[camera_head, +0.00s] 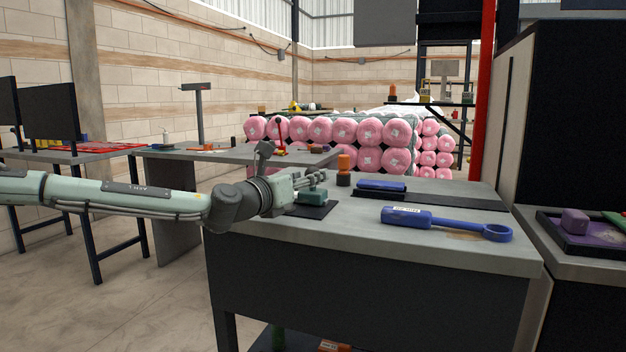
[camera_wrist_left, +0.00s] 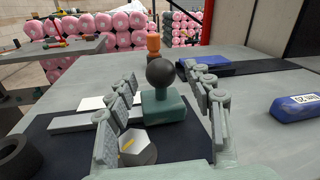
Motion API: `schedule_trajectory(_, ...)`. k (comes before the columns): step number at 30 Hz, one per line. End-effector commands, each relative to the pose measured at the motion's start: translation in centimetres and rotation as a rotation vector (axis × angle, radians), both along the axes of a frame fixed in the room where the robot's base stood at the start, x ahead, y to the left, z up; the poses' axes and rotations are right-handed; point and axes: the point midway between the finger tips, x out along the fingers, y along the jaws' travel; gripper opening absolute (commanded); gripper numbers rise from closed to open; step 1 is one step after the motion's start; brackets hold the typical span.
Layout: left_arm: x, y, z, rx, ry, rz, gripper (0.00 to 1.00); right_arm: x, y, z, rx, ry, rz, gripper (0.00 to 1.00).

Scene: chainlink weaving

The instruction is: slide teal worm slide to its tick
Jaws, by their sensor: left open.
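The teal worm slide (camera_wrist_left: 163,106) is a teal block with a dark round knob on top, upright on a dark mat (camera_wrist_left: 60,149). It also shows in the head view (camera_head: 313,197), partly behind my gripper. My left gripper (camera_wrist_left: 160,78) is open, with one finger on each side of the slide and its knob; I see gaps beside the block. In the head view the left gripper (camera_head: 318,177) is low over the mat. A pale bar (camera_wrist_left: 72,124) lies left of the slide. I cannot make out the tick. My right gripper is not in view.
A grey hexagonal piece with a yellow mark (camera_wrist_left: 137,147) lies in front of the slide. An orange-topped cylinder (camera_head: 343,165) and a blue block (camera_head: 381,186) stand behind. A blue ring-ended tool (camera_head: 440,222) lies to the right.

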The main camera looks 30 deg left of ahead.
Motion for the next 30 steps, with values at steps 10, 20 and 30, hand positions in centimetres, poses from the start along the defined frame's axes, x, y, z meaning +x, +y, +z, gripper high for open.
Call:
schedule_trajectory(10,2.7,0.0,0.0,-0.001,0.000,-0.001,0.52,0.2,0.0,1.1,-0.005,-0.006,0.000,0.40)
schedule_trajectory(20,2.8,0.0,0.0,-0.003,-0.001,-0.001,0.47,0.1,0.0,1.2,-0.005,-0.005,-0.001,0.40)
schedule_trajectory(30,2.8,0.0,0.0,-0.003,0.000,-0.001,0.05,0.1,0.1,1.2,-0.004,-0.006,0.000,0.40)
